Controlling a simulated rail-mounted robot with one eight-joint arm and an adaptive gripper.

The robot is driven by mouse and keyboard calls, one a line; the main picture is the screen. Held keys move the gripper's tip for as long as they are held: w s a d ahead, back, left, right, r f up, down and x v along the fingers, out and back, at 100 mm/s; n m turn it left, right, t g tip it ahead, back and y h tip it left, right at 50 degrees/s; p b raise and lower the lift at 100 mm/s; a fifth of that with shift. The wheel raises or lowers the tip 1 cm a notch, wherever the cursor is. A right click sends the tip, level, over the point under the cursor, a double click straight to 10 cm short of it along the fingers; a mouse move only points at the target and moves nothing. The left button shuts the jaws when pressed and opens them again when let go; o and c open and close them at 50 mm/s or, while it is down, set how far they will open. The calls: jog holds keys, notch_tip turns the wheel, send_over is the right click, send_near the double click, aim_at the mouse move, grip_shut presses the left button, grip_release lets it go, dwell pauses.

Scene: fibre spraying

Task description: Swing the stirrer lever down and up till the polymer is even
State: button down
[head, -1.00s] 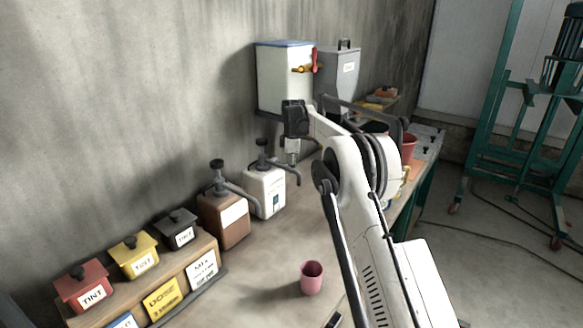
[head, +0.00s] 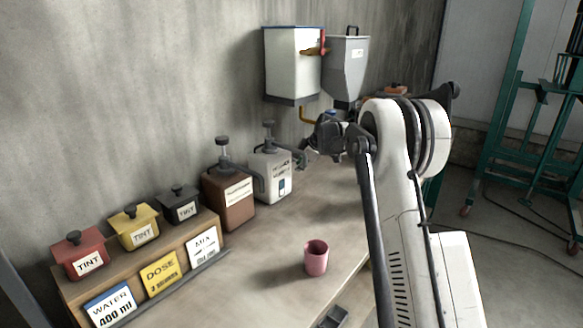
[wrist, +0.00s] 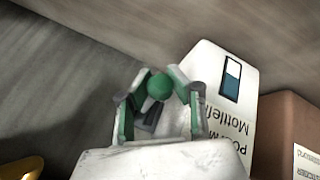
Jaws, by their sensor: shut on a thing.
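The white polymer jug (head: 270,177) stands on the bench against the wall, with a dark cap and stirrer lever on top. In the wrist view the jug (wrist: 210,85) shows upside down, with a blue level window and partly readable text. My gripper (head: 303,154) is beside the jug's upper right, at the lever's outer end. In the wrist view my gripper (wrist: 157,98) has green-padded fingers closed around a green ball knob (wrist: 160,86), apparently the lever's end. Most of the lever is hidden by the gripper.
A brown jug (head: 229,190) stands just left of the polymer jug. Tint pots, such as the red one (head: 80,256), sit on a labelled rack. A pink cup (head: 316,258) stands in front. Hoppers (head: 291,62) hang behind. The bench between cup and jugs is clear.

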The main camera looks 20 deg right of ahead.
jog(key=shift+a+f+b, duration=0.2)
jog(key=shift+f+b, duration=0.15)
jog(key=shift+f, duration=0.45)
